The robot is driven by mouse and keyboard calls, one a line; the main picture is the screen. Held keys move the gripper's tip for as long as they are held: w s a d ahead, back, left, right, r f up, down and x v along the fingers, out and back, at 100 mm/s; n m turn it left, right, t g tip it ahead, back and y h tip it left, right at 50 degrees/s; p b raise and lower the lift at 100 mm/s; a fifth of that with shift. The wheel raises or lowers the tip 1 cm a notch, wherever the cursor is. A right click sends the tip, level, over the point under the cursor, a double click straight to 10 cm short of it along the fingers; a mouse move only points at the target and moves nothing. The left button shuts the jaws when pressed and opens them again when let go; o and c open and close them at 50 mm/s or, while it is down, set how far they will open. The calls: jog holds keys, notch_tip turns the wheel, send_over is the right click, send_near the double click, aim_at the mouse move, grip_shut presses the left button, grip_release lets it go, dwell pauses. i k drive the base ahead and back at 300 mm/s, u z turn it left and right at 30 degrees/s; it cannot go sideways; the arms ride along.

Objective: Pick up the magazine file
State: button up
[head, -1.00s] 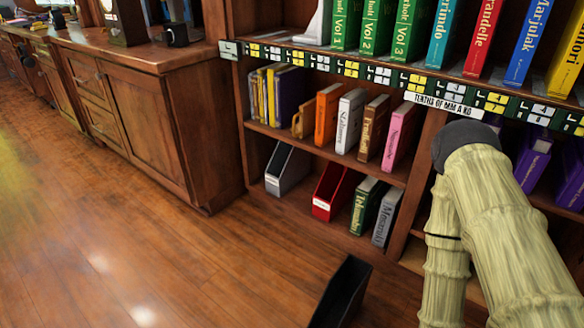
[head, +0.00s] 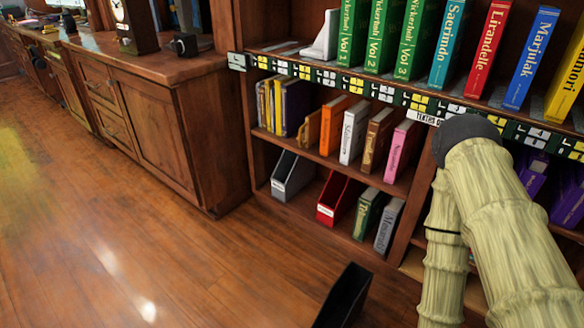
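A grey magazine file (head: 292,176) stands on the bottom shelf of the bookcase, at its left end. A red magazine file (head: 338,199) stands to its right on the same shelf, open-topped with a small white label. A black, open-topped box shape like a magazine file (head: 342,297) shows at the bottom edge in front of the bookcase. Its lower part is cut off, so I cannot tell what it rests on. My pale, ribbed arm fills the lower right, but my gripper is outside the picture.
A green book (head: 368,215) and a grey book (head: 389,225) stand right of the red file. Shelves above hold more books. A wooden cabinet (head: 160,135) stands at left.

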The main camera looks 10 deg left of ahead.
aim_at(293, 172)
jog(key=u, duration=2.3)
jog(key=i, duration=2.45)
jog(key=z, duration=2.85)
jog(key=i, duration=0.5)
jog(key=u, duration=0.05)
